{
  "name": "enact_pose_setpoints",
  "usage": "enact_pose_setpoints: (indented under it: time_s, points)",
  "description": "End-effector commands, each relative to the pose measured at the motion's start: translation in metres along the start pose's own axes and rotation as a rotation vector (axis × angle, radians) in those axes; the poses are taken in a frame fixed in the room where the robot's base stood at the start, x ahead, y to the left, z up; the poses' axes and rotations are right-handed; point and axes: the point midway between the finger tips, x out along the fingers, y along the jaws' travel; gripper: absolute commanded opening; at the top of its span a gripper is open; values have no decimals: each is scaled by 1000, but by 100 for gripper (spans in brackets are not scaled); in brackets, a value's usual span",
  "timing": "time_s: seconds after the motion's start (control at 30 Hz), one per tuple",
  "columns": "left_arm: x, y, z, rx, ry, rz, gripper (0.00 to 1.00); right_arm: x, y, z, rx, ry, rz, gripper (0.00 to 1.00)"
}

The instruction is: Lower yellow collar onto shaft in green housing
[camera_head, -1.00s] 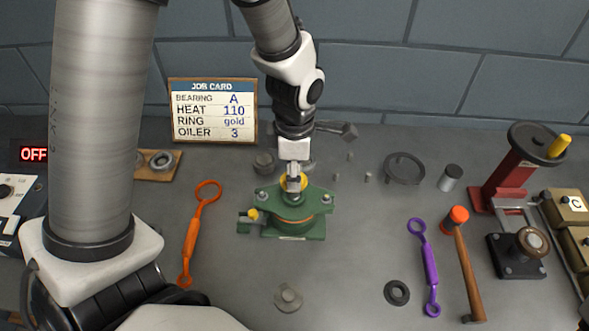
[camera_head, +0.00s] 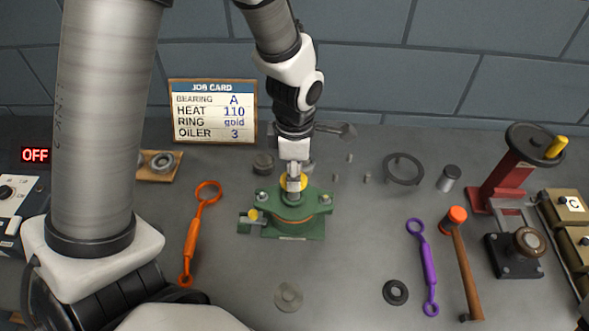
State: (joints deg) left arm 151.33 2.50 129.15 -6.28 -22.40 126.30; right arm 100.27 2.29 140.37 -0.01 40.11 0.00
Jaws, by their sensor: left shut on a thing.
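The green housing (camera_head: 300,229) stands mid-table, with an orange line around its body and bolts at its left and right ears. My left gripper (camera_head: 294,181) points down over the middle of the housing, shut on the yellow collar (camera_head: 301,184). The collar is partly covered by the fingers and sits at or just above the housing's top opening. My right gripper is not in view.
An orange wrench (camera_head: 192,240) lies left of the housing. A purple wrench (camera_head: 428,266), a hammer (camera_head: 466,270) and a dark ring (camera_head: 395,292) lie to the right. A red press (camera_head: 503,180) stands farther right. A job card (camera_head: 213,111) stands behind. A pale disc (camera_head: 288,296) lies in front.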

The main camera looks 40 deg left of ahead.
Motion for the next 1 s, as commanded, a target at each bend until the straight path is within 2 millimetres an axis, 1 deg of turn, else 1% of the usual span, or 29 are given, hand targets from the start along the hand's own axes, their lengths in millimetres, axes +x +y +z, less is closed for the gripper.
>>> enact_pose_setpoints:
  time_s: [0.23, 1.0]
  points:
    - [2, 0, 0, 0, 0, 0, 8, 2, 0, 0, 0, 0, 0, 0]
    - [33, 0, 0, 0, 0, 0, 8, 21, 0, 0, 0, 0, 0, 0]
